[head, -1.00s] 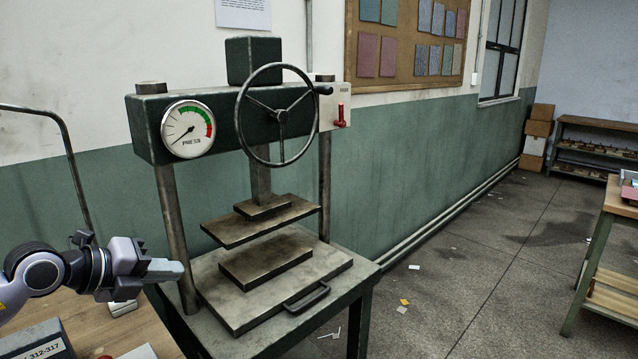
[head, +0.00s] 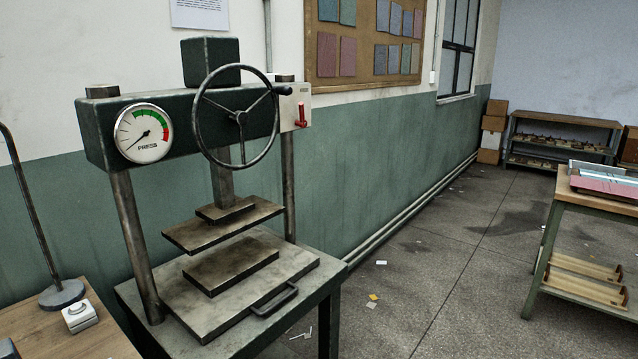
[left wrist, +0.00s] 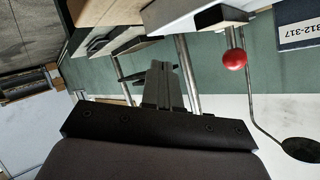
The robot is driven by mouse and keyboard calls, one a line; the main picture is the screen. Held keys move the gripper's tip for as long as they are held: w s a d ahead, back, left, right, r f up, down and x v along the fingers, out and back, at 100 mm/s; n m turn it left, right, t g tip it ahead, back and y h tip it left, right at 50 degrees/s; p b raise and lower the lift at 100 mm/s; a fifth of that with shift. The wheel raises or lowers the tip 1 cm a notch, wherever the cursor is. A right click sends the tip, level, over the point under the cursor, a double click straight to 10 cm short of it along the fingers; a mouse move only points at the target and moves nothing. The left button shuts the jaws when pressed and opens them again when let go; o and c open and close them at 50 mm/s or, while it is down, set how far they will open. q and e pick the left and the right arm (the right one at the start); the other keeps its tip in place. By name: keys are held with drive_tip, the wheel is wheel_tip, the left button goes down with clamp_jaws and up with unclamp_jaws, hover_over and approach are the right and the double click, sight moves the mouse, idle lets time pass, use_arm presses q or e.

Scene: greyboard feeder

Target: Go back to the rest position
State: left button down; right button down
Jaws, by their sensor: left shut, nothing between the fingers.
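My left gripper (left wrist: 162,85) shows in the left wrist view, with its grey fingers together and nothing between them. It hangs in free space, apart from the things behind it. In the head view only a small dark piece, possibly of my left arm, shows at the bottom left corner. My right gripper is in neither view.
The press (head: 125,235) with gauge and handwheel stands at left centre, its plates apart. A wooden bench (head: 95,340) with a lamp base (head: 62,295) and a small white device (head: 80,316) is left of it. Another table (head: 590,200) stands right; the floor (head: 430,270) between is mostly clear.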

use_arm(q)
drive_tip(key=s+d+f+g+h, duration=0.25)
drive_tip(key=s+f+g, duration=0.25)
drive_tip(key=s, duration=0.3)
drive_tip(key=s+d+f+g+h, duration=0.1)
drive_tip(key=s+d+f+g, duration=0.35)
drive_tip(key=s, duration=0.45)
drive_tip(key=w+d+f+t+h+p, duration=0.1)
drive_tip(key=w+d+f+t+h, duration=0.1)
drive_tip(key=w+f+t, duration=0.4)
drive_tip(key=shift+w+f+t, duration=0.35)
drive_tip(key=shift+f+t, duration=0.4)
drive_tip(key=shift+f, duration=0.45)
